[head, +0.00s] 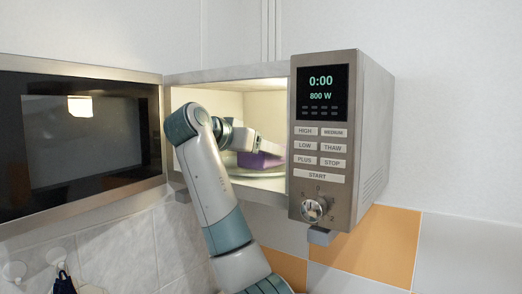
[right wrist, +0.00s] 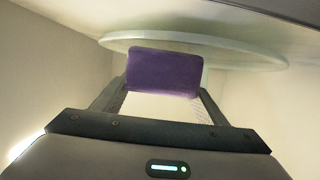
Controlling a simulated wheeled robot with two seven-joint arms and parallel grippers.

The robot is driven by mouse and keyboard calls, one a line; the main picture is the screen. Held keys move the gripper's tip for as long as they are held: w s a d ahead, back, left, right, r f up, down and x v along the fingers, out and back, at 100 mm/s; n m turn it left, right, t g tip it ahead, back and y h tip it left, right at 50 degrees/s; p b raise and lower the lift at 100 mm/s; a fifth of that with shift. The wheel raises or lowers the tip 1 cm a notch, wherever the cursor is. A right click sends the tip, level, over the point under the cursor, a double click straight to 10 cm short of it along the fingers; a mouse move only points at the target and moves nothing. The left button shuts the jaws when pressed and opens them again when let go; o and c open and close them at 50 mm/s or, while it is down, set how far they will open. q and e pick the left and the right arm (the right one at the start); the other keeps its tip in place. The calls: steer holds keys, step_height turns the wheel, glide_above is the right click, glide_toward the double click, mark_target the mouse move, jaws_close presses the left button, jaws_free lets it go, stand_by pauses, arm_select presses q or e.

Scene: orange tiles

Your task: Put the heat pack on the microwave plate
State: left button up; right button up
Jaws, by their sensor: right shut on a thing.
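The purple heat pack (head: 262,160) is inside the open microwave (head: 372,140). It also shows in the right wrist view (right wrist: 163,70), between the two fingertips. My right gripper (head: 256,146) reaches into the microwave and is shut on the heat pack. The round pale microwave plate (head: 262,174) lies at the cavity's bottom. In the right wrist view the plate (right wrist: 245,57) is beyond the heat pack, which overlaps it in the picture. Whether the heat pack touches the plate I cannot tell. My left gripper is not in view.
The microwave door (head: 85,135) stands wide open to the left. The control panel (head: 320,130) with buttons and a knob borders the opening on the right. Hooks with a dark hanging cloth (head: 63,281) are on the tiled wall at lower left.

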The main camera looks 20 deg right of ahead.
steer(key=o, duration=1.1)
steer(key=shift+d+f, duration=0.1)
steer(key=shift+f, duration=0.1)
steer(key=o, duration=0.4)
steer(key=shift+w+d, duration=0.1)
steer(key=shift+d, duration=0.1)
steer(key=shift+r, duration=0.25)
steer(key=shift+a, duration=0.2)
steer(key=b+v, duration=0.4)
steer(key=v, duration=0.6)
steer(key=shift+s+a, duration=0.1)
steer(key=shift+s, duration=0.1)
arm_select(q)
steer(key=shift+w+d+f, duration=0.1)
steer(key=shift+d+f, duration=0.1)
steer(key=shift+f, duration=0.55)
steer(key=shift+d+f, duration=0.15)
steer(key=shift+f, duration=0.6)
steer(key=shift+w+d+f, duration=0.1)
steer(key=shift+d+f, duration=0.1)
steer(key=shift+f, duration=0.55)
arm_select(e)
steer(key=shift+s+a+r, duration=0.25)
steer(key=shift+s+a, duration=0.15)
steer(key=shift+a, duration=0.1)
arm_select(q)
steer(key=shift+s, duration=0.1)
